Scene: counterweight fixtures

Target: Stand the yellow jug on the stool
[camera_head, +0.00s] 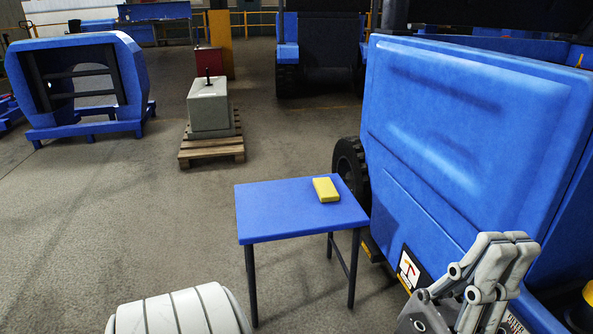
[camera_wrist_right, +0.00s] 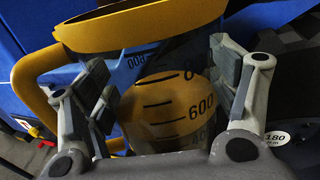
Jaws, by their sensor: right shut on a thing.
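The yellow jug (camera_wrist_right: 170,105) is in the right wrist view, with a yellow rim, a yellow handle at left and black measuring marks. My right gripper (camera_wrist_right: 165,90) is shut on it, with one finger on each side of its body. The jug's lower part is hidden by the gripper. The stool (camera_head: 270,210), with a flat blue top and dark legs, stands mid-floor in the head view. My left gripper (camera_head: 505,250) shows empty at lower right, beyond the stool's right side; its fingers overlap, so its opening is unclear.
A small yellow block (camera_head: 326,190) lies on the right rear of the stool top; the left and front are bare. A large blue machine (camera_head: 460,130) rises close at right. A grey weight (camera_head: 209,105) on a pallet (camera_head: 212,147) stands behind.

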